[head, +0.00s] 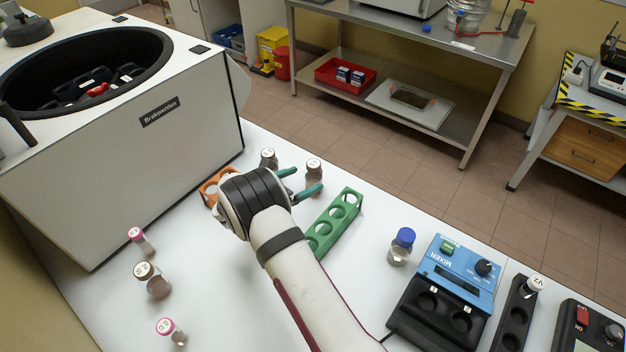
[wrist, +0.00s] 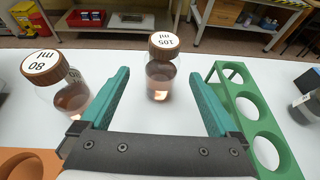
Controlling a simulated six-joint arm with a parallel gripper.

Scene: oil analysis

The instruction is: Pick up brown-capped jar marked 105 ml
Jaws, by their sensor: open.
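The brown-capped jar marked 105 ml (wrist: 161,78) stands upright on the white bench, centred ahead of my gripper in the wrist view. In the head view this jar (head: 314,176) stands just beyond the teal fingers. My gripper (wrist: 160,78) is open and empty. Its fingers point toward the jar, one on each side in the wrist view; I cannot tell whether the tips reach past its near side. A brown-capped jar marked 80 ml (wrist: 68,88) stands outside the left finger, and it also shows in the head view (head: 268,159).
A green rack (head: 345,210) stands right of my gripper, close to the right finger in the wrist view. An orange rack (head: 209,188) is partly hidden behind my wrist. A blue-capped bottle (head: 401,246) and blue mixer (head: 455,272) stand farther right. Several small jars stand left.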

